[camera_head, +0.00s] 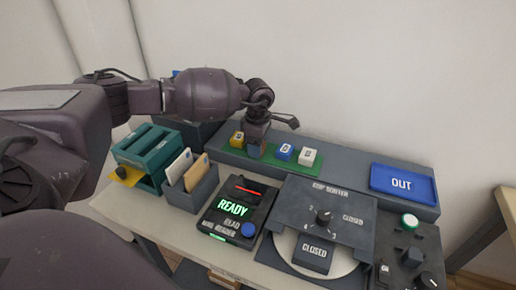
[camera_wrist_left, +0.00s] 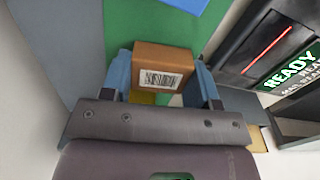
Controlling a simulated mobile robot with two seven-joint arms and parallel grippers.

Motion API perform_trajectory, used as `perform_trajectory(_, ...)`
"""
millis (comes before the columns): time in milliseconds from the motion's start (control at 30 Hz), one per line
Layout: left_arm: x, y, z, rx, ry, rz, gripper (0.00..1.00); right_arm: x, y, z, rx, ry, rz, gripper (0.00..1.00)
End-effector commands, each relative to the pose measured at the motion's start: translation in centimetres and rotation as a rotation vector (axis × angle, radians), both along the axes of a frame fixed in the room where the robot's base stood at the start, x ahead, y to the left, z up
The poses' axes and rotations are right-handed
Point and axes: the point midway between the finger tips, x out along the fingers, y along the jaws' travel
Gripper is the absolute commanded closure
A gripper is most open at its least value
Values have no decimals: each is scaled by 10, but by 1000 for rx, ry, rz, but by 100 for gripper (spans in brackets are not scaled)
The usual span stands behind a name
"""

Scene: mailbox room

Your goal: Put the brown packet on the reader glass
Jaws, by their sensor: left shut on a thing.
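The brown packet (camera_wrist_left: 161,68) is a small box with a barcode label facing the camera in the left wrist view. My left gripper (camera_head: 256,150) is shut on it, with a blue finger on each side. In the head view the gripper points down over the green mat (camera_head: 293,160), and I cannot make out the packet there. Whether the packet touches the mat is unclear. The reader (camera_head: 233,208) shows a green READY, with a red line across its dark glass (camera_head: 247,187). The reader also shows in the left wrist view (camera_wrist_left: 289,73), right of the packet.
Yellow (camera_head: 237,139), blue (camera_head: 285,151) and white (camera_head: 307,157) packets sit near the gripper. A grey holder with envelopes (camera_head: 192,186) and a teal rack (camera_head: 145,152) stand left of the reader. A grey panel with a dial (camera_head: 323,216) is on its right; a blue OUT tray (camera_head: 404,184) is farther right.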

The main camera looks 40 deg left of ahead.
Motion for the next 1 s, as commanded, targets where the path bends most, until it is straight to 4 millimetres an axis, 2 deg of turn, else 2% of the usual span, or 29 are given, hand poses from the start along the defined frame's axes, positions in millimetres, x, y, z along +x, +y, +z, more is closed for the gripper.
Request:
perform_trajectory(533, 0, 0, 28, 1, -3, 0, 69, 17, 3, 26, 4, -52, 4, 57)
perform_trajectory(1000, 0, 0, 44, 0, -1, 0, 69, 13, 3, 30, 7, -48, -3, 57)
